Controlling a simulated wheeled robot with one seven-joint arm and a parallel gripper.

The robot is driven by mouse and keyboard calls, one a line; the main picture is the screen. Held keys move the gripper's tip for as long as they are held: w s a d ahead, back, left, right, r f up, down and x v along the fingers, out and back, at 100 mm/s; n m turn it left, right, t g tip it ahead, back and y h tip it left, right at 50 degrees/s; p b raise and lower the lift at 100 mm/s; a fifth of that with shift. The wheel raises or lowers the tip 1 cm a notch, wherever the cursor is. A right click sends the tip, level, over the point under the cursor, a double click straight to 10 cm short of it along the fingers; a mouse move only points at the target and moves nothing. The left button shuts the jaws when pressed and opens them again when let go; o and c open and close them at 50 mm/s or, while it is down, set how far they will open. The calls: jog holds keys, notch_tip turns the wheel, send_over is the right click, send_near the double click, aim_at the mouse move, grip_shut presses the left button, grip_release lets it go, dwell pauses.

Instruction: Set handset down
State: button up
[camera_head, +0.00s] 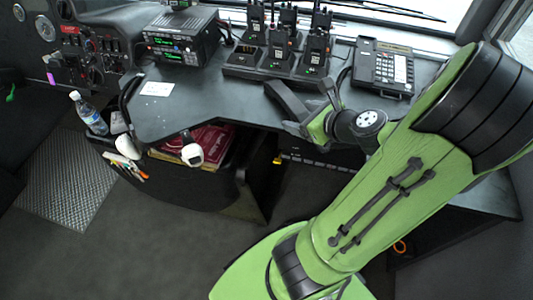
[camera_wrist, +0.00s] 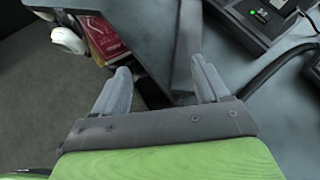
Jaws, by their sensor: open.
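The handset (camera_head: 286,99) is a long dark bar on the grey desk (camera_head: 195,107), left of the desk phone (camera_head: 384,68) and in front of the radio chargers. In the wrist view the handset (camera_wrist: 187,45) shows as a grey strip running from the top edge down toward the space between the fingers, near the desk's front edge. My gripper (camera_head: 306,102) is open at the handset's near end. In the wrist view its two fingers (camera_wrist: 160,65) stand wide apart with nothing clamped between them. Whether a finger touches the handset I cannot tell.
Several handheld radios (camera_head: 281,49) stand in chargers behind the handset. A radio unit (camera_head: 181,38) and a white card (camera_head: 157,89) are on the left. A bottle (camera_head: 90,114) and red books (camera_head: 205,140) sit below the desk edge. A dark cord (camera_wrist: 272,68) runs right of my gripper.

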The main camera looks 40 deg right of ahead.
jog(key=a+n+g+y, duration=0.1)
jog(key=a+n+g, duration=0.5)
jog(key=a+n, duration=0.95)
jog(key=s+a+r+n, duration=0.6)
jog(key=s+n, duration=0.3)
jog(key=n, duration=0.9)
jog(key=shift+s+r+h, duration=0.3)
jog(key=shift+r+h, duration=0.1)
jog(key=shift+r, duration=0.5)
jog(key=shift+a, duration=0.15)
jog(key=shift+r, duration=0.15)
